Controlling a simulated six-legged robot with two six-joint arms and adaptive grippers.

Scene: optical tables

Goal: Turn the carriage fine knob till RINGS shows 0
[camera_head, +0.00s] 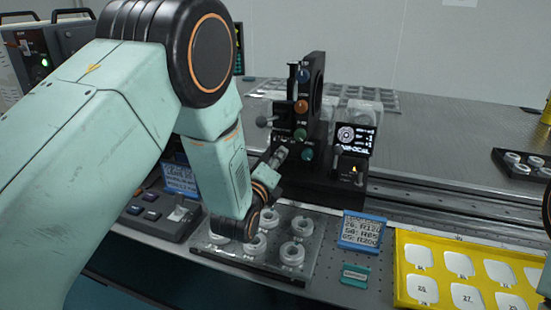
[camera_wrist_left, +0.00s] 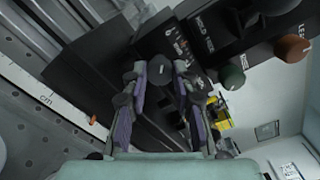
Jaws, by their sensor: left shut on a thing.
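The black optical mount on its carriage (camera_head: 318,185) stands on the rail, with blue, orange and green knobs on its face. A dark grey round knob (camera_wrist_left: 160,70), seemingly the carriage fine knob, sits between the fingers of my left gripper (camera_wrist_left: 160,74) in the left wrist view. The left gripper (camera_head: 279,155) is shut on it, at the low left side of the mount in the head view. The small display (camera_head: 356,138) to the right shows a ring pattern and text; its RINGS value is too small to read. My right gripper is out of view.
A clear tray of white rings (camera_head: 277,262) lies below the left wrist. A blue note card (camera_head: 362,231) and a yellow tray (camera_head: 401,270) are to the right. The rail (camera_head: 430,199) runs rightward. A scale (camera_wrist_left: 45,98) and green (camera_wrist_left: 232,77) and orange (camera_wrist_left: 292,48) knobs are close by.

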